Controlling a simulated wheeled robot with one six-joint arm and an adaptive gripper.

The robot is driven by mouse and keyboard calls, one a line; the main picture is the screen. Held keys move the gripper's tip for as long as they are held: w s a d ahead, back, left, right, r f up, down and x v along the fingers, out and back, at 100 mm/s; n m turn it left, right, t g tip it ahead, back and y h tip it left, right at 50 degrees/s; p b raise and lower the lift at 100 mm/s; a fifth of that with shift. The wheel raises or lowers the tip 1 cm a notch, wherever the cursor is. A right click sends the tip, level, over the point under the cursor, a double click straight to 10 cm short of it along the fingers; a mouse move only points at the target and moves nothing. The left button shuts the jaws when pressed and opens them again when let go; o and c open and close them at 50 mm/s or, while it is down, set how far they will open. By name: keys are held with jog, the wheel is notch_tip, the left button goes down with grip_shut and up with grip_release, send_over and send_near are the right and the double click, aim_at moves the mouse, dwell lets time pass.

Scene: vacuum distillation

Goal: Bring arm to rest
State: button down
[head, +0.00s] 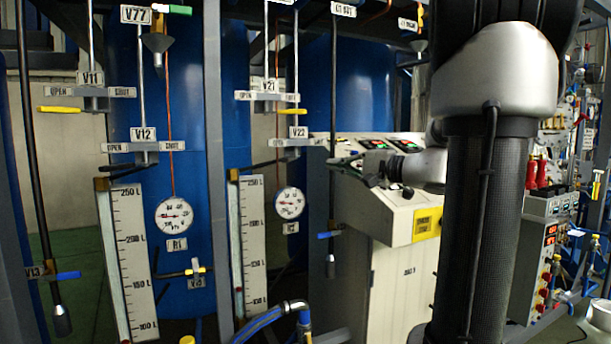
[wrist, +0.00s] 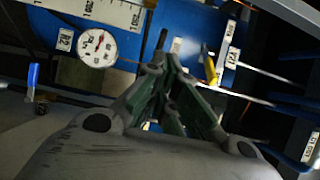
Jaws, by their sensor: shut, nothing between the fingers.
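My gripper (head: 338,164) is in the middle of the head view, in front of the control console (head: 385,220). It points left toward the rig, and its fingers are closed together with nothing between them. In the wrist view my gripper (wrist: 165,62) also shows with its green-sided fingers meeting at the tips. Behind the fingers there is a blue tank (wrist: 190,30) and a round gauge (wrist: 97,48). The fingertips look apart from the valves. My dark arm link covers the right part of the head view and hides part of the console.
Blue tanks (head: 180,90) stand behind grey frame posts (head: 216,130). Valve V22 (head: 297,133), a yellow handle (head: 289,111), a gauge (head: 290,203) and level scales (head: 252,245) are left of my gripper. A panel with red switches (head: 548,240) stands at the right.

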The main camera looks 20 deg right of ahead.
jog(key=s+a+f+n+g+h, duration=0.25)
jog(key=s+f+g, duration=0.65)
jog(key=s+f, duration=0.65)
jog(key=s+d+f+n+g+h, duration=0.1)
jog(key=s+f+n+g+h, duration=0.3)
jog(key=s, duration=0.3)
jog(key=shift+s+a+r+n+t+h, duration=0.25)
jog(key=shift+a+r+n, duration=0.25)
jog(key=shift+n, duration=0.5)
jog(key=shift+s+a+r+n+t+h, duration=0.2)
jog(key=shift+a+r+n+t+h, duration=0.25)
jog(key=shift+n, duration=0.5)
jog(key=shift+s+a+r+n+t+h, duration=0.1)
jog(key=shift+s+a+r+n+h, duration=0.15)
jog(key=shift+a+r+n, duration=0.55)
